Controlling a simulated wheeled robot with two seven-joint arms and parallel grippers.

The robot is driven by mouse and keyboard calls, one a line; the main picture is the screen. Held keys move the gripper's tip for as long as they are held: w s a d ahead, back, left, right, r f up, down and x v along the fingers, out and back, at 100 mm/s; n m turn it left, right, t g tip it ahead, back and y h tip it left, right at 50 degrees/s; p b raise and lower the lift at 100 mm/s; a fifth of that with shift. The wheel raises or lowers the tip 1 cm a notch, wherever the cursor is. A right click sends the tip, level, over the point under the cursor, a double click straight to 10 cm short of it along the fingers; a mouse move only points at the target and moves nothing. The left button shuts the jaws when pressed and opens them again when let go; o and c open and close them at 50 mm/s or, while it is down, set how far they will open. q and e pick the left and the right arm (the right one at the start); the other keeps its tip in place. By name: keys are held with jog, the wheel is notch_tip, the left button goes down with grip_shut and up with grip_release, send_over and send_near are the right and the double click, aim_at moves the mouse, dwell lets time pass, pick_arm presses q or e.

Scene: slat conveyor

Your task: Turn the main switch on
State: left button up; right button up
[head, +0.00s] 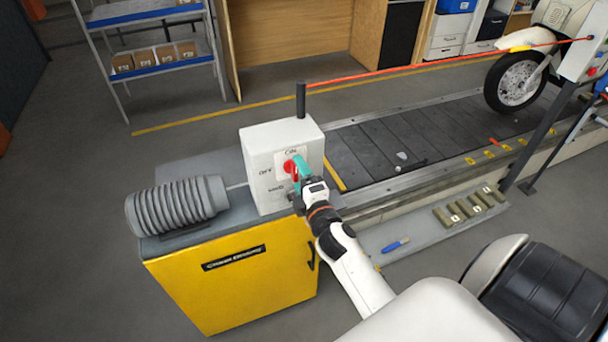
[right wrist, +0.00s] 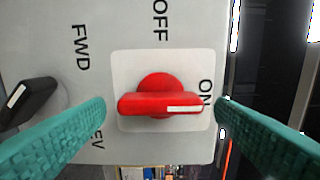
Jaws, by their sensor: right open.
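The main switch is a red rotary knob (right wrist: 160,103) on a white plate, on the face of a pale control box (head: 262,140). In the right wrist view its handle lies across the picture. Its white mark is at the right end, by the ON label (right wrist: 205,95); the OFF label (right wrist: 160,20) is above. The knob also shows in the head view (head: 289,167), partly covered by my gripper. My right gripper (head: 298,177) is open at the knob. Its teal fingers stand beyond both handle ends, with small gaps visible. My left gripper is out of view.
A black selector (right wrist: 30,102) with FWD and REV labels sits beside the switch. The box stands on a yellow cabinet (head: 235,275) next to a ribbed grey cylinder (head: 178,203). A dark post (head: 301,98) with a red cord rises behind it. The slat conveyor (head: 385,145) runs right.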

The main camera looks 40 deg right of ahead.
jog(key=b+v, duration=0.3)
jog(key=v, duration=0.9)
jog(key=shift+f, duration=0.1)
